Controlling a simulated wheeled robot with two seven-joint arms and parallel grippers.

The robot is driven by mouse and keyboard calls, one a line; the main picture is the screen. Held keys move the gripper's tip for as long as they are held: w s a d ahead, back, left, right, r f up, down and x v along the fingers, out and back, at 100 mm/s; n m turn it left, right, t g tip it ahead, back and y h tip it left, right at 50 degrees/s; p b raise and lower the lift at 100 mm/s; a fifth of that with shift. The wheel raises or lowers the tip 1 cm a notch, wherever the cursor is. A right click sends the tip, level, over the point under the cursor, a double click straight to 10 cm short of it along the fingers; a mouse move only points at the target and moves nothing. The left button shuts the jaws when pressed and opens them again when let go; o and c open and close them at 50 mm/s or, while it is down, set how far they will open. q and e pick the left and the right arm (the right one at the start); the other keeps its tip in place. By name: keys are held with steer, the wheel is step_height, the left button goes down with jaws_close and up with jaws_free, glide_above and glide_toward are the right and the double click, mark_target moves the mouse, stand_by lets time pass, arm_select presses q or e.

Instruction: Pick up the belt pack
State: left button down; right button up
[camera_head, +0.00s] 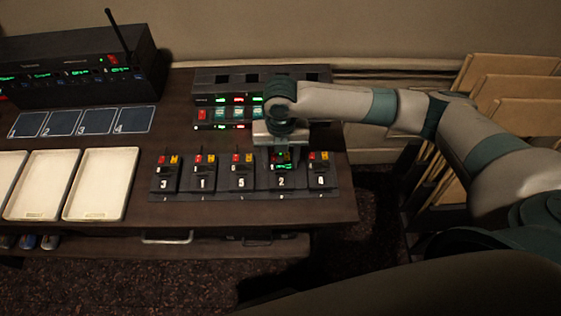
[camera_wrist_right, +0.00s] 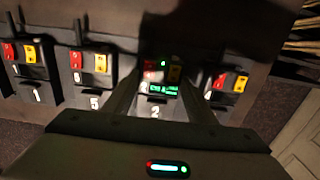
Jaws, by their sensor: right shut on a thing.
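Several black belt packs with red and yellow buttons stand in a row on a dark rack (camera_head: 225,196) at the desk's front right. The belt pack numbered 2 (camera_head: 281,181), with a lit green display, is under my right gripper (camera_head: 281,158). In the right wrist view, pack 2 (camera_wrist_right: 157,109) sits between the two fingers, which are shut on it. It is in line with the other packs; I cannot tell whether it is clear of the rack. Its upper part is partly hidden by the gripper in the head view. My left gripper is not in view.
Neighbouring packs 5 (camera_head: 239,181) and the rightmost one (camera_head: 320,180) stand close on either side. A lit panel (camera_head: 230,108) is behind. Pale trays (camera_head: 101,183), numbered blue pads (camera_head: 136,120) and a black receiver with an antenna (camera_head: 80,65) are on the left. Boards (camera_head: 510,105) lean at right.

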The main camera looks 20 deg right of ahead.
steer(key=shift+r, duration=0.15)
